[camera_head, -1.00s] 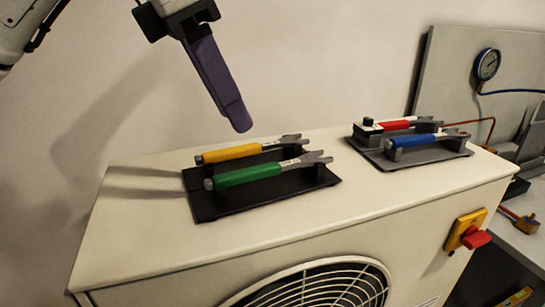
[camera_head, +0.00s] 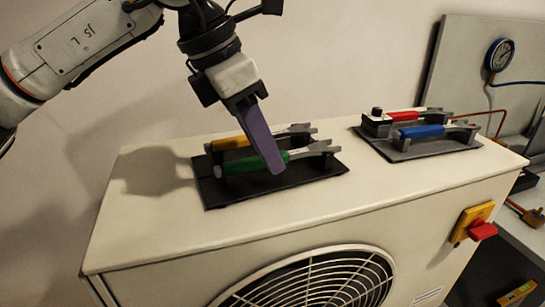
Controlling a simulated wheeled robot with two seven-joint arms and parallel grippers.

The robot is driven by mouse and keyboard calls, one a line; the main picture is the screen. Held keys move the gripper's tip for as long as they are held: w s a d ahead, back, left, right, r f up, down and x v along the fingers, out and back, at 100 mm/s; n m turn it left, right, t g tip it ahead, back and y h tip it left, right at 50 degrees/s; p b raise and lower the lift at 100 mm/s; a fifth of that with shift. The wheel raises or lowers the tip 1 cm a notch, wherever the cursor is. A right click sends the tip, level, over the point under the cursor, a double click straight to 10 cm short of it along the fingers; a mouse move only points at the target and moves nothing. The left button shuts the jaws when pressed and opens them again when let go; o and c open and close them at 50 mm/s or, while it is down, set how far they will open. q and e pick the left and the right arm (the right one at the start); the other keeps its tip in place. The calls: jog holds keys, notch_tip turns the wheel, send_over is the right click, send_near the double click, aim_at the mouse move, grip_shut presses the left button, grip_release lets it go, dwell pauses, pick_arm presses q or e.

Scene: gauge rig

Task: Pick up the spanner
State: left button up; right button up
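Several spanners lie on holders on top of the white unit. A green-handled spanner (camera_head: 240,164) and a yellow-handled spanner (camera_head: 228,144) lie on the left black tray (camera_head: 225,195). A red-handled spanner (camera_head: 405,116) and a blue-handled spanner (camera_head: 422,131) lie on the right tray (camera_head: 400,153). My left gripper (camera_head: 276,168) points down over the left tray, its purple finger in front of the green handle and hiding part of it. Only one finger shows clearly, so I cannot tell its opening or whether it touches the handle. My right gripper is not in view.
The white unit (camera_head: 150,228) has a round fan grille (camera_head: 315,285) on its front and a red switch on a yellow plate (camera_head: 475,225) at the right. A pressure gauge (camera_head: 499,55) hangs on a board behind. The unit's top between the trays is clear.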

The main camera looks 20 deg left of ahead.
pick_arm(q)
jog(key=shift+f+b, duration=0.25)
jog(key=shift+b, duration=0.05)
dwell(0.5)
grip_shut()
